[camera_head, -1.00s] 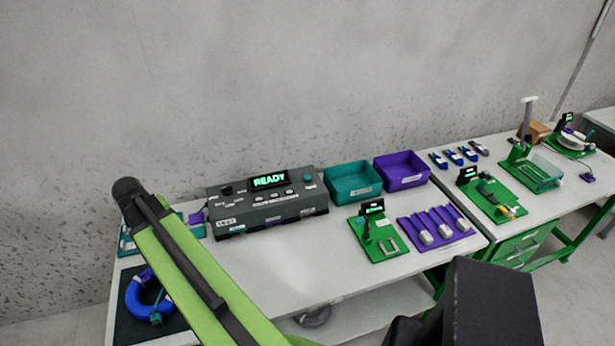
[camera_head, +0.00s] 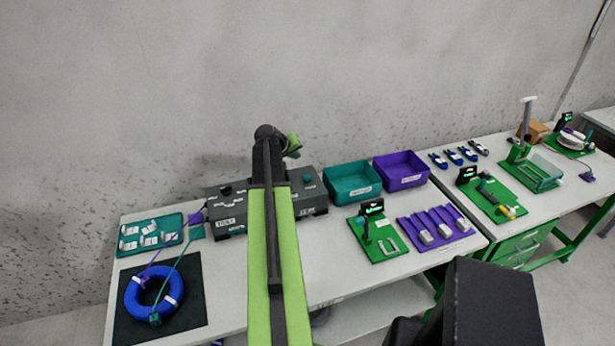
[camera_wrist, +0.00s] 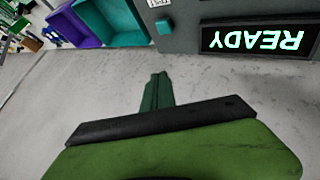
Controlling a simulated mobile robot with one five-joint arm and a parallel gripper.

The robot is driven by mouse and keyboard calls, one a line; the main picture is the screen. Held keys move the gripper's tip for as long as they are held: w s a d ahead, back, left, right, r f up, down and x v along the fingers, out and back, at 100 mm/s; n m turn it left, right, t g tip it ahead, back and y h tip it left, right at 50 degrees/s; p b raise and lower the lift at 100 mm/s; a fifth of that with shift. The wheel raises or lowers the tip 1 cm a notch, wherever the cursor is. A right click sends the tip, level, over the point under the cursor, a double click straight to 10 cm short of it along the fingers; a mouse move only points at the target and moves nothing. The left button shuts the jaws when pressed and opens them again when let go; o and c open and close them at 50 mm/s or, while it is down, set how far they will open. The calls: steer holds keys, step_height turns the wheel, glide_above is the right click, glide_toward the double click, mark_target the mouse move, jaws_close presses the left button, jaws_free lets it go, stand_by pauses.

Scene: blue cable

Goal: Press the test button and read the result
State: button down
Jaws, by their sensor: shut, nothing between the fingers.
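The dark grey tester (camera_head: 228,205) stands at the back of the near bench, partly hidden by my arm in the head view. In the wrist view its display (camera_wrist: 258,40) reads READY, upside down; my arm hides it in the head view. A teal button (camera_wrist: 165,27) is on the tester's panel beside the display. My gripper (camera_wrist: 157,78) is shut and empty, its tips apart from the button in the picture. In the head view my gripper (camera_head: 294,146) shows partly behind the arm, over the tester. The blue cable coil (camera_head: 134,304) lies on a black mat, its leads running toward the tester's left side.
A teal bin (camera_head: 350,190) and a purple bin (camera_head: 402,181) stand right of the tester. A green fixture (camera_head: 388,246) and a purple tray (camera_head: 440,241) are in front of them. A teal tray (camera_head: 150,250) with white pieces is at left.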

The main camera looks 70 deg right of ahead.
mark_target(306, 178)
steer(key=s, duration=0.1)
steer(key=s+d, duration=0.2)
steer(key=shift+s+d+r, duration=0.2)
steer(key=shift+d+r, duration=0.05)
steer(key=shift+f, duration=0.1)
step_height(306, 178, down, 9)
steer(key=b, duration=0.8)
steer(key=shift+r+b, duration=0.2)
steer(key=shift+b, duration=0.2)
steer(key=shift+f, duration=0.1)
stand_by(1.1)
steer(key=shift+f+b, duration=0.35)
steer(key=shift+b, duration=0.1)
